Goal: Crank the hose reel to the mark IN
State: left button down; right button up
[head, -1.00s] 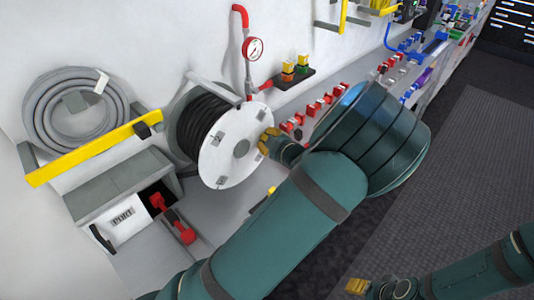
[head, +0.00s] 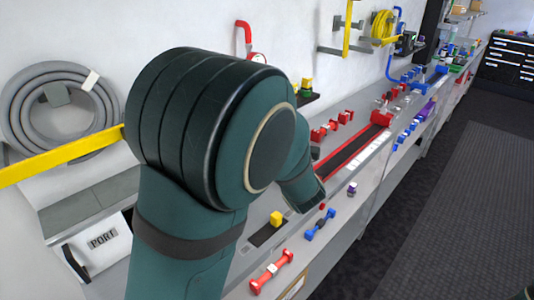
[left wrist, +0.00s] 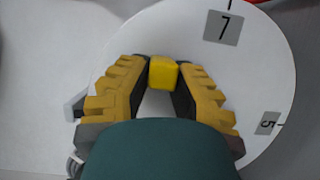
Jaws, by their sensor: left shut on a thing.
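In the left wrist view, the reel's white disc face (left wrist: 265,75) carries grey tags marked 7 (left wrist: 223,28) and 5 (left wrist: 267,123). A yellow block-shaped crank knob (left wrist: 163,72) sits in front of the disc. My left gripper (left wrist: 164,82) is shut on this knob, one yellow-padded finger on each side. In the head view my left arm covers the reel, the knob and the left gripper. I cannot see the mark IN in either view. Only a small part of my right gripper (head: 527,293) shows at the bottom right corner.
A grey coiled hose (head: 22,120) hangs on the wall at left, above a yellow bar (head: 60,160) and a box marked PORT (head: 103,240). Red and blue fittings (head: 272,270) line the long bench. The dark floor (head: 450,210) at right is clear.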

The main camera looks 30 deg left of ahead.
pick_arm(q)
jog(key=shift+s+a+r+n+b, duration=0.15)
jog(key=shift+r+n+b, duration=0.1)
jog(key=shift+n+b, duration=0.05)
jog(key=shift+r+y, duration=0.1)
jog(key=shift+y, duration=0.2)
jog(key=c, duration=0.8)
grip_release()
jog(key=v, duration=1.2)
jog(key=shift+s, duration=0.1)
